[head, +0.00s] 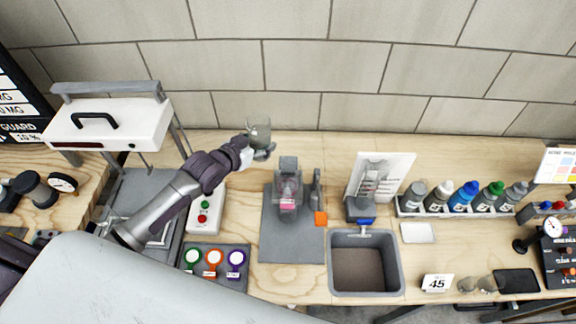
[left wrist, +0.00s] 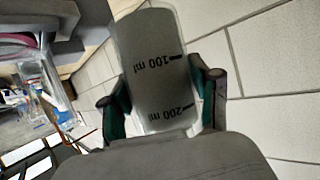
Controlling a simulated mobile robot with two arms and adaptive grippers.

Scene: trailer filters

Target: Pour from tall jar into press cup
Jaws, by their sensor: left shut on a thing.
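My left gripper (head: 262,150) is shut on the tall jar (head: 259,130) and holds it up in front of the tiled wall, behind and left of the press. In the left wrist view the jar (left wrist: 155,60) is a grey translucent vessel with 100 ml and 200 ml marks, between the green-edged fingers of my left gripper (left wrist: 162,98). The press cup (head: 289,188) looks like a clear vessel with a pink patch, in the grey press stand on a grey mat. The jar is apart from it. My right gripper is not in view.
A grey sink (head: 366,295) lies right of the mat (head: 290,245). A row of bottles (head: 463,197) stands farther right. A button box (head: 205,214) and a tray of coloured rings (head: 214,258) are left of the mat.

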